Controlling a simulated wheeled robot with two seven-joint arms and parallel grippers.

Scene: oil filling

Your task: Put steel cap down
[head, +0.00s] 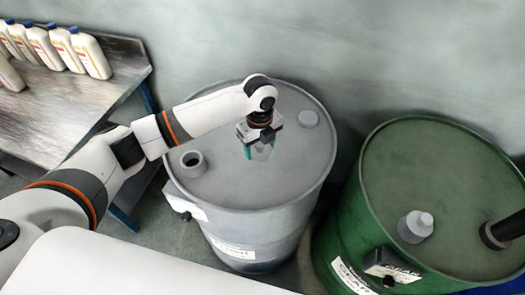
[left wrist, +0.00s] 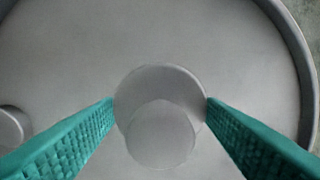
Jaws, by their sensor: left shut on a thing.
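My left gripper (head: 260,152) reaches over the grey drum (head: 235,185), pointing down near the middle of its lid. Its teal fingers are shut on the round grey steel cap (left wrist: 160,120), which shows between the fingertips in the left wrist view. In the head view the gripper mostly hides this cap. I cannot tell whether the cap touches the lid. A raised open neck (head: 191,163) stands on the left of the lid. My right gripper is not in view.
A green drum (head: 385,165) stands to the right, with a stepped grey cap (head: 415,226) on its lid and a dark cylinder (head: 500,230) at the picture's edge. A metal table (head: 75,105) with several white bottles (head: 90,54) is at the upper left. The lid has free room around the gripper.

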